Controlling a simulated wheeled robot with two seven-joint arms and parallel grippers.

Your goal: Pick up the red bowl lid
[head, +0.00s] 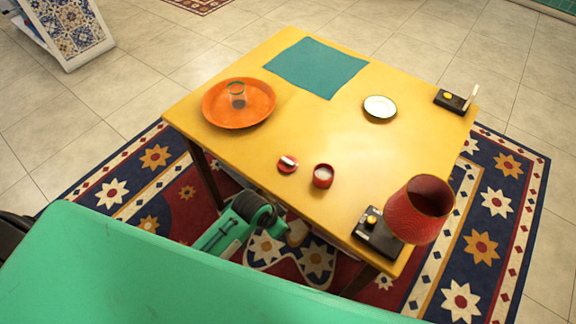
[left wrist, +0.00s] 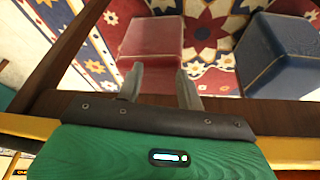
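The red bowl lid (head: 288,163) lies on the yellow table near its front edge, in the head view. It is a small red disc with a white bar across its top. The red bowl (head: 323,176) stands just right of it, apart from it, with something white inside. My left gripper (left wrist: 159,70) shows in the left wrist view with its two grey fingers apart and nothing between them. In the head view my left arm is low in front of the table's front edge, and its fingertips are not clear. The lid is not in the left wrist view. My right gripper is not in view.
The table (head: 350,150) also holds an orange tray (head: 215,112) with a glass (head: 237,94), a teal mat (head: 316,66), a white plate (head: 380,106) and a red lamp (head: 412,222). A red stool (left wrist: 152,48) and a blue stool (left wrist: 283,55) are below.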

